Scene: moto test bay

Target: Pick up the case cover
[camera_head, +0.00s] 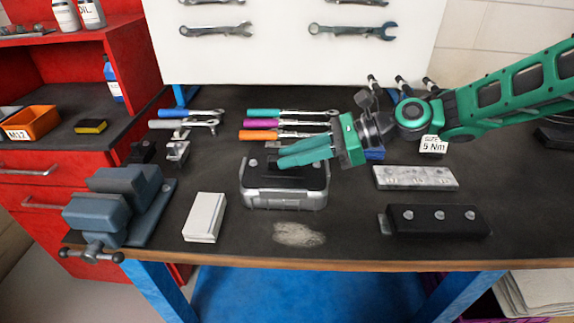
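A grey metal case (284,199) stands on the dark workbench (345,240), in the middle near the front edge. Its top looks dark, with a bolt-like round part at each side. I cannot tell whether this dark top is the case cover. My gripper (279,158) reaches in from the right, with its teal fingers pointing left over the back of the case. The fingers hide part of the top. They look close together, but I cannot tell whether they are open, touch the case or hold anything.
A blue-grey vise (115,200) and a pale box (205,217) stand left of the case. A silvery block (415,177) and a black block with bolts (437,221) lie right. Coloured-handled tools (280,124) lie behind. A pale patch (299,234) marks the bench in front.

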